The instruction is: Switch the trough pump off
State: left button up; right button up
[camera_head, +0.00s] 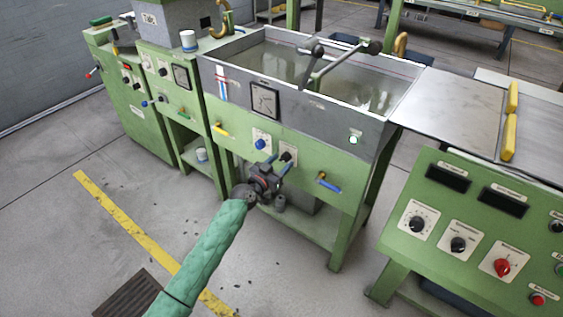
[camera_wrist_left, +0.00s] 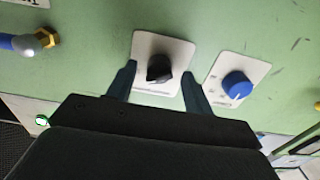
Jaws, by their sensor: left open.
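The trough (camera_head: 330,75) is a grey metal basin of water on a green stand. Its green front panel carries a black rotary knob (camera_head: 286,157) on a white plate and a blue knob (camera_head: 261,144) to its left. A green lamp (camera_head: 355,140) on the trough front is lit. My left gripper (camera_head: 277,168) is open just in front of the panel. In the left wrist view, its fingers (camera_wrist_left: 158,80) stand on either side of the black knob (camera_wrist_left: 159,68), apart from it. The blue knob (camera_wrist_left: 237,85) is outside the fingers. The plates' lettering is unreadable. My right gripper is not visible.
A blue-handled valve (camera_head: 328,183) and a yellow-handled valve (camera_head: 220,129) stick out either side of the knobs. A green control console (camera_head: 480,225) stands at right. A lever assembly (camera_head: 335,62) spans the trough. The floor at left is mostly clear.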

pick_arm(q)
jog(key=shift+w+d, duration=0.3)
jog(key=shift+w, duration=0.1)
jog(key=c, duration=1)
jog(key=shift+o, duration=0.2)
jog(key=shift+n, duration=0.3)
jog(key=n, duration=1.1)
jog(key=shift+n, duration=0.3)
